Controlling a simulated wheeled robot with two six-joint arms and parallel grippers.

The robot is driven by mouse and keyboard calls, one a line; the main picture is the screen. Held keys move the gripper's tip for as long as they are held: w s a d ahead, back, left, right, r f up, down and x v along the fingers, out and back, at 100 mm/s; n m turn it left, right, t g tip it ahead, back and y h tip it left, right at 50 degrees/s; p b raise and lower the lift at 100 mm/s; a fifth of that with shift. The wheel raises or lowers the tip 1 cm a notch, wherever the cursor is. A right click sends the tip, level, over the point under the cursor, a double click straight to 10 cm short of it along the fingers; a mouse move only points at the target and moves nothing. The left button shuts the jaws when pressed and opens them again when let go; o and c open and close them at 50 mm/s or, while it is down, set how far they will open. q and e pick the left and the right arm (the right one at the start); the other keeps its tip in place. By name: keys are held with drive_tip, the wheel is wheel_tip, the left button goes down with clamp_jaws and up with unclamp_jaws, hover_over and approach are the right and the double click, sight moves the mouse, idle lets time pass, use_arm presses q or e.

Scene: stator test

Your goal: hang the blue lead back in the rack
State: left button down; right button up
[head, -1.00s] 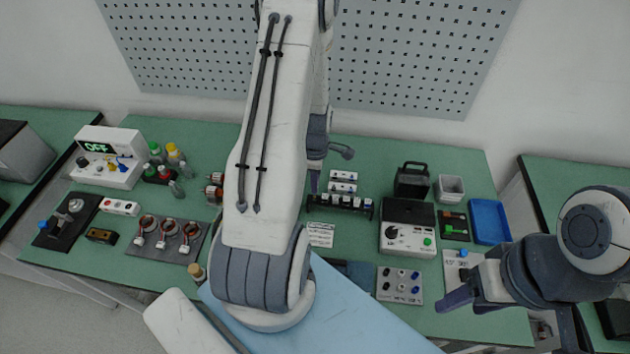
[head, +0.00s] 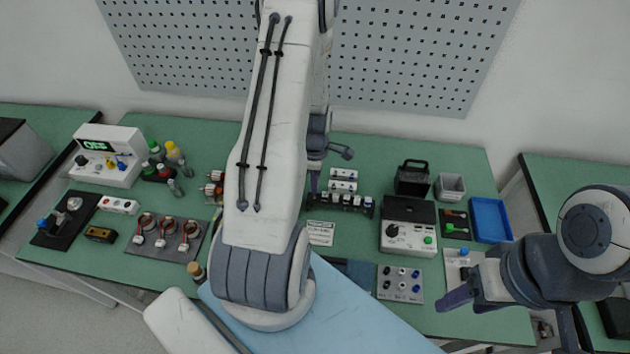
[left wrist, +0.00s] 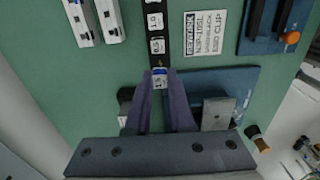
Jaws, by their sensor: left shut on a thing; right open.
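My left gripper (left wrist: 161,85) is shut at the end of a black rack (left wrist: 161,45) that holds a row of small labelled white blocks. A small white and blue block (left wrist: 159,78) shows between its fingertips; I cannot tell whether it is part of a lead. No blue lead can be made out. In the head view, the rack (head: 357,206) shows right of my left gripper (head: 315,184), whose tips are partly hidden by its wrist. My right gripper (head: 456,297) is open over the front right, near a white panel with a blue knob (head: 464,252).
A printed card (head: 320,233) lies in front of the rack. A grey tester (head: 408,234), blue tray (head: 490,220) and terminal panel (head: 400,284) stand right. A white meter (head: 107,160) and stators (head: 166,236) stand left. My left arm hides the table's middle.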

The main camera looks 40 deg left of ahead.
use_arm(q)
drive_tip(key=shift+f, duration=0.15)
drive_tip(key=shift+f+b, duration=0.8)
drive_tip(key=shift+f, duration=0.1)
drive_tip(key=shift+f, duration=0.1)
drive_tip(key=shift+f+b, duration=0.7)
drive_tip(key=shift+f, duration=0.15)
drive_tip(key=c, duration=0.7)
unclamp_jaws()
drive_tip(key=shift+r, duration=0.1)
